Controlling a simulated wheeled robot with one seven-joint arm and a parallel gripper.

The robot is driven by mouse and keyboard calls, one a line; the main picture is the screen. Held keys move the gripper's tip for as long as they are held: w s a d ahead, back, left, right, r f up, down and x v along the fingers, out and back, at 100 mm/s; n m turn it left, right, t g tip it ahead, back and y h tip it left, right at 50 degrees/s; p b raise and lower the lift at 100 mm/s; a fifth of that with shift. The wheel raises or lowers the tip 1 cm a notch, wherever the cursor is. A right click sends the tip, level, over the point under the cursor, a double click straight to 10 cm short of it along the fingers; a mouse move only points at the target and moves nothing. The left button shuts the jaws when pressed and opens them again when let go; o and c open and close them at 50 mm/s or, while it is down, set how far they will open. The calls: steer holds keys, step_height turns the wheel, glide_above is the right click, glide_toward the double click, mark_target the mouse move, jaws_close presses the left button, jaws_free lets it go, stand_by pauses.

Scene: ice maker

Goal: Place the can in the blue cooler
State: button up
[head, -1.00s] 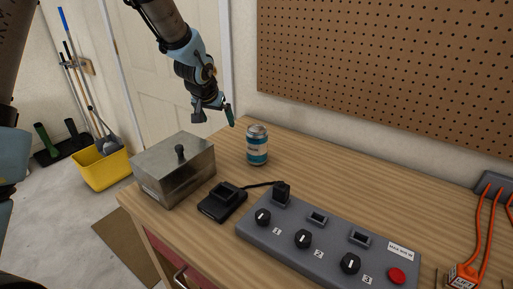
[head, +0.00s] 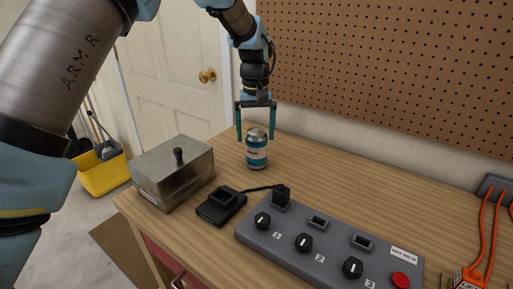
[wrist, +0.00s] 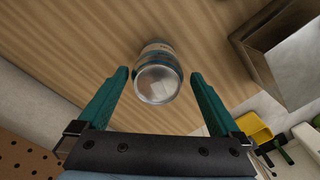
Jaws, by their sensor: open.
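The can (head: 257,150), silver-topped with a teal and white label, stands upright on the wooden workbench. My gripper (head: 256,137) is open, its two teal fingers pointing down just above and behind the can's top. In the wrist view the can (wrist: 157,75) shows its round silver lid between and just beyond the fingertips of my gripper (wrist: 158,75). The fingers do not hold it. No blue cooler can be made out in these views.
A metal box with a black knob (head: 173,172) stands left of the can. A black device (head: 220,206) and a grey control panel (head: 330,244) with knobs lie in front. A pegboard (head: 390,70) backs the bench. Bench right of the can is clear.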

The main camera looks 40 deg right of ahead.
mark_target(257, 147)
steer(key=shift+w+d+f+p, duration=0.1)
steer(key=shift+f+p, duration=0.55)
steer(key=shift+f, duration=0.8)
steer(key=shift+d+f+p, duration=0.1)
steer(key=shift+f+p, duration=0.5)
steer(key=shift+f, duration=0.85)
jaws_close()
